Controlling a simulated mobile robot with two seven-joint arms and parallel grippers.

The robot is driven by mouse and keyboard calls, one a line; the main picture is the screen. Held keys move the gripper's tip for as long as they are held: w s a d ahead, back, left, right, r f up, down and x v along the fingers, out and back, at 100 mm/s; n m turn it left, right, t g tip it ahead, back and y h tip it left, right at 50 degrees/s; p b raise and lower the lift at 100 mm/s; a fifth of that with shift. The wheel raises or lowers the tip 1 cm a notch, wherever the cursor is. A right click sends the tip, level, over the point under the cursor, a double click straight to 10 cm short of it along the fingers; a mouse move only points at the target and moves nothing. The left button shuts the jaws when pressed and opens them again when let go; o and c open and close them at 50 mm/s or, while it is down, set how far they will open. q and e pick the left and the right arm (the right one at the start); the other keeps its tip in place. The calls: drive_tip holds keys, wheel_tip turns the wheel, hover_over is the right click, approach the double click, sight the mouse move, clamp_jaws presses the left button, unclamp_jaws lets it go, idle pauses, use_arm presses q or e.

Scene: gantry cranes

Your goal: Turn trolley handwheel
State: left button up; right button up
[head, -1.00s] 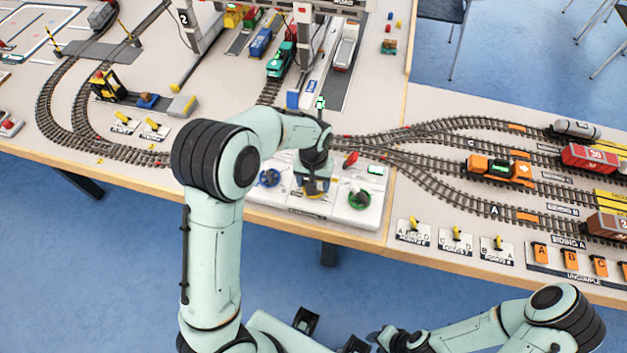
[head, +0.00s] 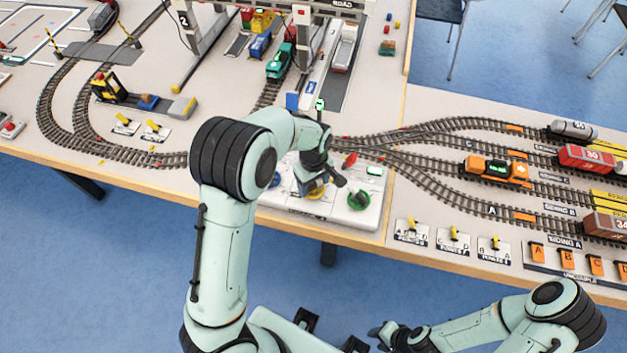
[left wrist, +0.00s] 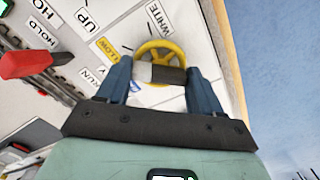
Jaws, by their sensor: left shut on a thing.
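The control panel (head: 345,218) at the table's front edge bears a blue handwheel (head: 275,180), a yellow handwheel (head: 316,193) and a green handwheel (head: 358,201). My left gripper (head: 318,185) is over the middle, yellow one and partly hides it. In the left wrist view the yellow handwheel (left wrist: 160,47) shows between the two blue fingers of the left gripper (left wrist: 158,75). The fingers are shut on it, with a grey piece between them. Which wheel is labelled for the trolley cannot be read. My right gripper (head: 393,337) is low at the bottom, away from the table; its jaws are unclear.
A red lever (left wrist: 30,63) stands on the panel left of the fingers. A green-lit display (head: 375,171) and a thin post with a green top (head: 320,104) are close to my left wrist. Tracks with an orange locomotive (head: 497,170) run to the right.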

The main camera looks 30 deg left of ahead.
sight(314, 184)
use_arm(q)
drive_tip(key=shift+w+n, duration=0.1)
drive_tip(key=shift+n, duration=0.5)
use_arm(e)
drive_tip(key=shift+w+r, duration=0.15)
use_arm(q)
drive_tip(key=o, duration=1.1)
drive_tip(key=shift+c, duration=0.2)
wheel_tip(314, 184, up, 14)
drive_tip(key=p, duration=0.1)
drive_tip(key=shift+f+p, duration=0.25)
drive_tip(key=shift+p, duration=0.1)
use_arm(e)
drive_tip(key=shift+w+r, duration=0.7)
drive_tip(key=shift+r, duration=0.25)
